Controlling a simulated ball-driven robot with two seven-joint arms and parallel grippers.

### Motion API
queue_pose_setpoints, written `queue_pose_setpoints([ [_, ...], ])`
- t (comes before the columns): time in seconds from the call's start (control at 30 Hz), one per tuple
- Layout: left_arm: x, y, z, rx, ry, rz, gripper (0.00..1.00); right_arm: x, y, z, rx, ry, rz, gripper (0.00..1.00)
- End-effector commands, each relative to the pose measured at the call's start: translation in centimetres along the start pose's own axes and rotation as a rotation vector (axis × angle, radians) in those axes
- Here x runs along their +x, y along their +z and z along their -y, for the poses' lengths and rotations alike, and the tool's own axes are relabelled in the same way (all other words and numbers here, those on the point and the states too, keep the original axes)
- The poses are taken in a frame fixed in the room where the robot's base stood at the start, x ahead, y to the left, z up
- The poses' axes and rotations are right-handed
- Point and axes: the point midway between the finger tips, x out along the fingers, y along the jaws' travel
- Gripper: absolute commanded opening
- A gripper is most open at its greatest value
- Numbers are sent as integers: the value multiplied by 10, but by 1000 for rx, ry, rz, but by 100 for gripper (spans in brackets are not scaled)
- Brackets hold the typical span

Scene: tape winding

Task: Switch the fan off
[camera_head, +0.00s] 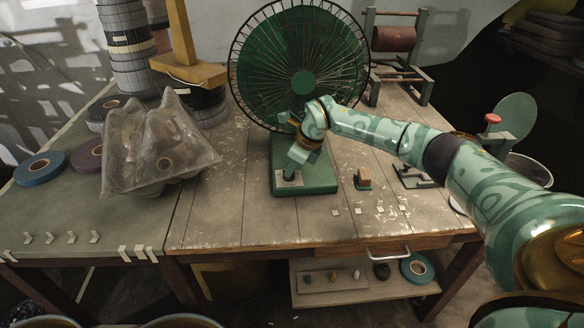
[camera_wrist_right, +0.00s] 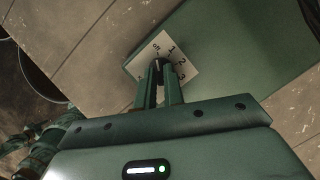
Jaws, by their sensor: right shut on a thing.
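The green fan (camera_head: 303,80) stands at the back of the table. Its round wire cage faces me, above a green base (camera_head: 318,180). My right gripper (camera_head: 289,172) points down at the front left of that base. In the right wrist view, a white dial plate (camera_wrist_right: 183,57) on the base carries the marks off, 1, 2 and 3. A small dark knob (camera_wrist_right: 160,63) at its middle is between the fingertips of my right gripper (camera_wrist_right: 161,72), which is shut on it. The fingers partly hide the knob, so its setting is unclear. My left gripper is out of view.
A crumpled translucent bag (camera_head: 160,145) lies left of the fan, near blue tape (camera_head: 41,169) and purple tape (camera_head: 88,158). A small brown block (camera_head: 363,177) sits right of the base.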

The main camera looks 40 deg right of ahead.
Motion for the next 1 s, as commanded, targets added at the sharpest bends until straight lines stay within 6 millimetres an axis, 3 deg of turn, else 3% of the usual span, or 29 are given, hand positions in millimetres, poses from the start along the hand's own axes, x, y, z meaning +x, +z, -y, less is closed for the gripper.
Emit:
queue_pose_setpoints([
  [0.33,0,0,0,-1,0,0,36,0,0,0,-6,0,-1,0],
  [0.43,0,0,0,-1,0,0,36,0,0,0,-5,0,-1,32],
  [0.77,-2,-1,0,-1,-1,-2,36,-4,0,0,-4,-1,0,32],
  [0.87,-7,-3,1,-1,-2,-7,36,-16,1,1,-4,-3,2,32],
  [1.0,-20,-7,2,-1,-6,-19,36,-50,2,1,-5,-5,4,32],
])
